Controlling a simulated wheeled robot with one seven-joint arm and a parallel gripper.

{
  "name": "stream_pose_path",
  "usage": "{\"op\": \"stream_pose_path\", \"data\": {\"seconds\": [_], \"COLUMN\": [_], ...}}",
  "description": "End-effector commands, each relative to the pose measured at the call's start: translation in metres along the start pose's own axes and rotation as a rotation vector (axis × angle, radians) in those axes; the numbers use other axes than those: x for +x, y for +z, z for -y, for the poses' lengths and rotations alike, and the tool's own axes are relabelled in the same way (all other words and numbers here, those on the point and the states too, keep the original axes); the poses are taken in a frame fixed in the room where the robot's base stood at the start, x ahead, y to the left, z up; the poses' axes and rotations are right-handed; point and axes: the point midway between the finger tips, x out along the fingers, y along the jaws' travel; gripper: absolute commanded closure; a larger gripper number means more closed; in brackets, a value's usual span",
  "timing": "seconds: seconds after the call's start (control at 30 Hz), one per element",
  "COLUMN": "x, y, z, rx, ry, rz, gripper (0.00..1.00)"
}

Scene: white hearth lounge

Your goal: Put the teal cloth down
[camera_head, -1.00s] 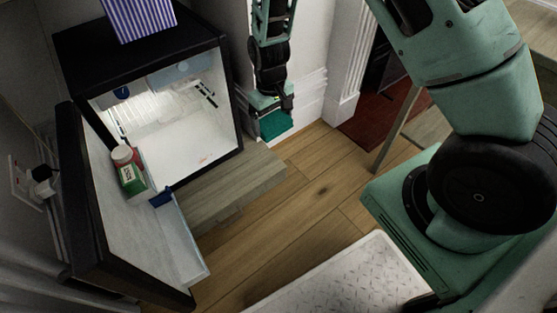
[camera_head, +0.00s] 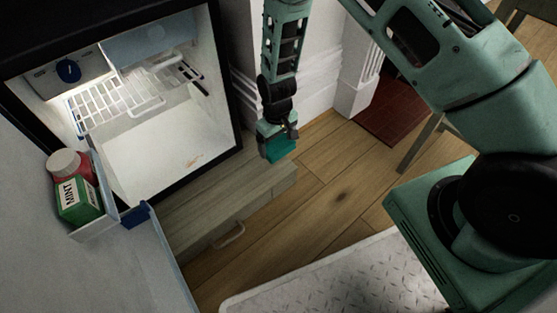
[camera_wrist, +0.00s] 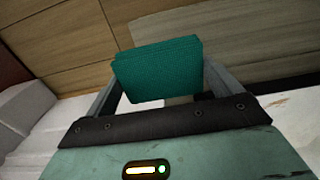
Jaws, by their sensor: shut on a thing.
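The teal cloth (camera_wrist: 158,70) is a folded, thick pad held between the two fingers of my gripper (camera_wrist: 160,85) in the wrist view. In the head view the cloth (camera_head: 281,149) hangs at the end of my gripper (camera_head: 278,135), beside the right front edge of the open fridge. My gripper is shut on the cloth and holds it in front of the white wall, near the wooden drawer unit under the fridge. Whether the cloth touches anything below is hard to tell.
The open fridge (camera_head: 226,90) shows a wire shelf (camera_head: 110,105) and a stained white floor inside. Its door holds a green mint carton (camera_head: 77,200) and a red jar with a pale lid (camera_head: 66,163). A wooden drawer unit (camera_head: 205,212) stands below. Wooden floor (camera_head: 330,195) is clear to the right.

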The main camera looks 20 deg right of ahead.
Motion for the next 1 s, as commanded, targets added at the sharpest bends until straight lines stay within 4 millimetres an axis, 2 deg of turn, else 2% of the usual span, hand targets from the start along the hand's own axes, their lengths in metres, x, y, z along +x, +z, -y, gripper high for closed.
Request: {"op": "stream_pose_path", "data": {"seconds": [0.03,0.1,0.33,0.5,0.9,0.93,0.97,1.0], "x": [0.017,0.03,0.052,0.076,0.079,0.079,0.079,0.078], "y": [0.0,0.0,0.0,-0.001,0.0,0.0,0.0,0.0], "z": [0.0,0.0,0.0,0.0,0.0,0.0,0.0,0.0], "rx": [0.0,0.001,0.001,0.001,0.001,0.001,0.001,0.001], "ry": [0.0,0.0,0.0,0.0,0.0,0.0,0.0,0.0], "rz": [0.001,0.002,0.001,0.0,0.001,0.001,0.001,0.001], "gripper": [0.28,0.28,0.28,0.28,0.28,0.07,0.0,0.0]}}
